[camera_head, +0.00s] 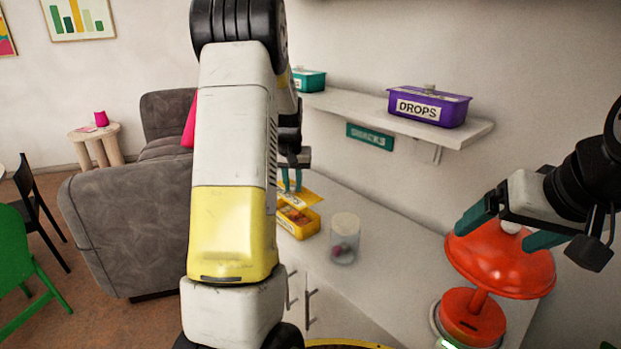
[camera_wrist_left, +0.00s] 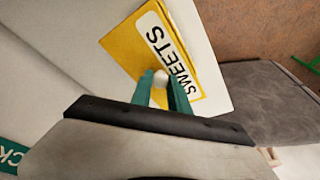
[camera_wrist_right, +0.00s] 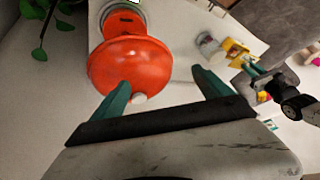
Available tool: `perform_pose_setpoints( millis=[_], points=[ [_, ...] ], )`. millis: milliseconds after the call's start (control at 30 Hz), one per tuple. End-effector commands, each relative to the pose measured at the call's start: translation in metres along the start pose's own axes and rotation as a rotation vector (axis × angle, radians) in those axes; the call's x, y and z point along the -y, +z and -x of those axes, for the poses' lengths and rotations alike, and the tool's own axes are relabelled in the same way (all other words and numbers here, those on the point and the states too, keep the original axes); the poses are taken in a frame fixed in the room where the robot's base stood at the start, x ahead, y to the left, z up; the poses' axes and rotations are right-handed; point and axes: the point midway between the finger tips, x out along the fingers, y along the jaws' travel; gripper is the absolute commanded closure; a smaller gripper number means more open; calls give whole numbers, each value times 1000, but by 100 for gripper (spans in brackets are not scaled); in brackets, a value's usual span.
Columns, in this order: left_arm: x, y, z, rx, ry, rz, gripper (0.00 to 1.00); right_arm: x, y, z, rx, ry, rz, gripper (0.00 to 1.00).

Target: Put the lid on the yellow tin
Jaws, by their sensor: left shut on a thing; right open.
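The yellow tin (camera_head: 300,229) stands open on the white counter, with orange pieces showing inside. The flat yellow lid (camera_head: 306,194), labelled SWEETS in the left wrist view (camera_wrist_left: 130,48), is above and partly behind the tin, apart from its rim as far as I can tell. My left gripper (camera_head: 291,186) is shut on the lid's white knob (camera_wrist_left: 161,77). My left arm hides part of the tin's left side. My right gripper (camera_head: 510,226) is open, its fingers either side of the white knob on a red dome (camera_head: 500,262).
A clear jar (camera_head: 344,240) stands right of the tin. The red dome sits over a red stand (camera_head: 472,318) at the right. A purple DROPS tin (camera_head: 428,106) and a teal tin (camera_head: 309,80) are on the wall shelf (camera_head: 440,138) above. Counter between jar and dome is clear.

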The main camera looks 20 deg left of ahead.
Motion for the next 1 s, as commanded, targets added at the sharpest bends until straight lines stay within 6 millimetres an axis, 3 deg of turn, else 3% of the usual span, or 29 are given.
perform_pose_setpoints(
  millis=[500, 1000],
  points=[
    [0, 12, -43, 1, 0, 0, 100, 0, 0, 0, 0, 0, 0, 11],
    [0, 13, -47, 0, 0, -1, 100, 0, 0, 0, 0, 0, 0, 11]
  ],
)
